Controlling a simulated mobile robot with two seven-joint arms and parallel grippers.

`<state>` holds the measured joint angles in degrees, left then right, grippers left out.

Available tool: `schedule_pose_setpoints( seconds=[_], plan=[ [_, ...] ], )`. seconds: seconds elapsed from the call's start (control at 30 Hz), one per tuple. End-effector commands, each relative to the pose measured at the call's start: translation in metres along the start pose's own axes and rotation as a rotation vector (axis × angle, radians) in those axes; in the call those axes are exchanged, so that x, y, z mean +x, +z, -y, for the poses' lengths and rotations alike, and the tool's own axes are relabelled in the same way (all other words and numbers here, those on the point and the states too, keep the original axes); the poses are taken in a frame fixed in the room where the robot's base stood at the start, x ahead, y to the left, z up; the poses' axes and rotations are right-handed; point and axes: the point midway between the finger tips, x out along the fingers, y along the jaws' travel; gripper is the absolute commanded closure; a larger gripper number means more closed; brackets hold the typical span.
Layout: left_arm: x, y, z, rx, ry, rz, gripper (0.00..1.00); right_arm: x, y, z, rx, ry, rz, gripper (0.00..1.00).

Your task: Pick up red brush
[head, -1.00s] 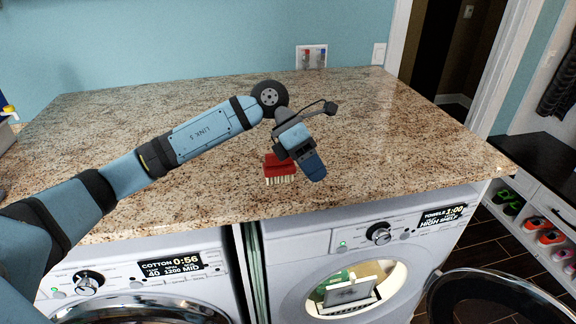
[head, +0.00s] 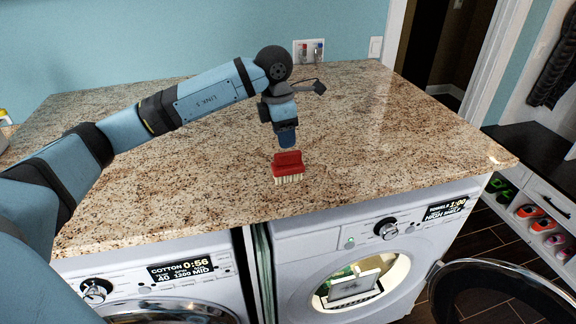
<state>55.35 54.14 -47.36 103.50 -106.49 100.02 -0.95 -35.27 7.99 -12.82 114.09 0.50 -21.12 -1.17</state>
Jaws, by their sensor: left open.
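The red brush (head: 288,164) stands on the granite counter (head: 390,130) near its front edge, with its pale bristles facing the front. My left gripper (head: 287,146) points down just behind the brush, and its tips are close to the brush's top. The gap between its fingers is hard to see from here, and nothing shows held in it. Whether the fingertips touch the brush cannot be told. My right gripper is not in view.
Two front-loading machines stand under the counter; the right washer (head: 340,236) has its round door (head: 500,292) swung open. A shoe shelf (head: 535,165) stands at the right. The counter around the brush is clear.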

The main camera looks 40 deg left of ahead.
Motion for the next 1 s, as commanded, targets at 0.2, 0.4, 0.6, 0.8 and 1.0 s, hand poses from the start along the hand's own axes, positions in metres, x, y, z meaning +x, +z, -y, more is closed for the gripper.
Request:
schedule_pose_setpoints(
  seconds=[0.2, 0.4, 0.6, 0.8, 1.0],
  plan=[
    [0.015, 0.001, 0.002, 0.001, -0.002, -0.002, 0.53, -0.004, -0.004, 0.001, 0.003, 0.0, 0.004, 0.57],
    [0.045, 0.002, 0.004, 0.001, -0.004, -0.001, 0.53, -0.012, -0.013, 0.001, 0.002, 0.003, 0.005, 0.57],
    [0.059, 0.001, 0.004, 0.001, -0.001, 0.001, 0.53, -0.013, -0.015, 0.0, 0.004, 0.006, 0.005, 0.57],
    [0.06, 0.002, 0.004, 0.001, -0.001, 0.001, 0.58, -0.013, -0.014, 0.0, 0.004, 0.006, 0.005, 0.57],
    [0.06, 0.002, 0.004, 0.001, -0.001, 0.001, 1.0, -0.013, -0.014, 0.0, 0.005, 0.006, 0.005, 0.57]
  ],
)
